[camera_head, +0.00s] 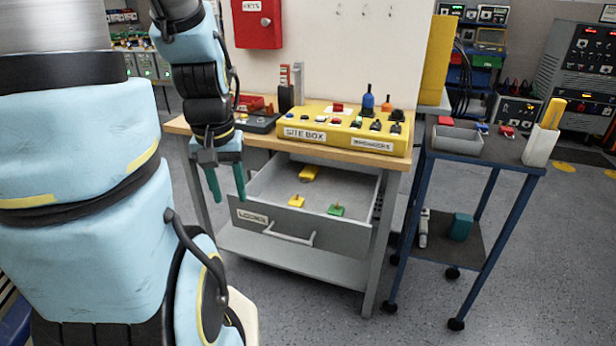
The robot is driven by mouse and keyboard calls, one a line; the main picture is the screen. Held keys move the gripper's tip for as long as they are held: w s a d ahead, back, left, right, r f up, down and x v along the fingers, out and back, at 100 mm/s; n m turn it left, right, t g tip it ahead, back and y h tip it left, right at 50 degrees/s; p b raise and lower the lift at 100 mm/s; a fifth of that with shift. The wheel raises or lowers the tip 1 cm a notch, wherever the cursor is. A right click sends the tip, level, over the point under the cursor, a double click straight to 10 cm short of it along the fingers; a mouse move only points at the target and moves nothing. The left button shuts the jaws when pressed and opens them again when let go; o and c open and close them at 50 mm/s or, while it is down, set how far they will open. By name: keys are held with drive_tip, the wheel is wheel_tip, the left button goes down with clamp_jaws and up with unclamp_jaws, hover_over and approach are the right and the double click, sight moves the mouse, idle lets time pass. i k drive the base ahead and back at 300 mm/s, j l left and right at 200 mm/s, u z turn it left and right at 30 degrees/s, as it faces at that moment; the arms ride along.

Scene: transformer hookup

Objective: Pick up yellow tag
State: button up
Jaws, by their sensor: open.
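Two small yellow pieces lie in the open grey drawer (262,186): a nearer yellow piece (296,201) and a larger yellow piece (308,174) farther back. I cannot tell for sure which is the yellow tag. A green piece (336,210) lies to their right in the drawer. My gripper (227,196) hangs with its two teal fingers pointing down, at the left end of the drawer in the picture. It is open, with nothing between the fingers, and apart from the yellow pieces.
The drawer sticks out under a wooden workbench (262,142) bearing a yellow site box (345,136). A blue-framed cart (490,155) stands to the right with a grey tray (457,138). A red cabinet (257,25) hangs behind. Floor in front is clear.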

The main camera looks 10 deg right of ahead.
sight(310, 172)
drive_tip(key=u, duration=1.15)
drive_tip(key=k+l+u, duration=0.5)
drive_tip(key=u, duration=0.15)
drive_tip(key=k+l+u, duration=0.15)
drive_tip(key=k+u, duration=0.2)
drive_tip(key=k+l, duration=0.15)
drive_tip(key=l, duration=0.15)
drive_tip(key=k+l, duration=0.1)
drive_tip(key=l, duration=0.2)
drive_tip(key=k+l, duration=0.15)
drive_tip(key=l, duration=0.1)
